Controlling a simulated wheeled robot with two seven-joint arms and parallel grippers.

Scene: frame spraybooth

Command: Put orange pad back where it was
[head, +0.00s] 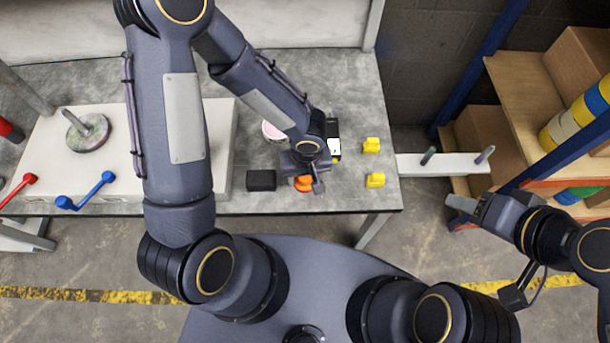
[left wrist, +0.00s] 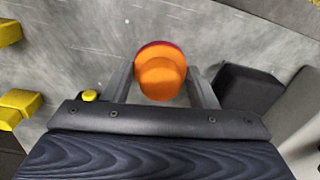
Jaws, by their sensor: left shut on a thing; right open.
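The orange pad (left wrist: 161,76) is round and stands between the two fingers of my left gripper (left wrist: 163,90) in the left wrist view. In the head view the orange pad (head: 303,183) shows partly under my left gripper (head: 305,178), near the table's front edge. The left gripper is shut on it. I cannot tell whether the pad touches the table. My right gripper (head: 465,206) is open and empty, out to the right over the floor, away from the table.
On the grey table (head: 345,90) are a black block (head: 261,180), two yellow pieces (head: 372,145), a pink-topped round item (head: 272,131) and a black-and-white item (head: 333,140). A white board (head: 55,160) with red and blue handles lies left. A shelf (head: 515,90) stands right.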

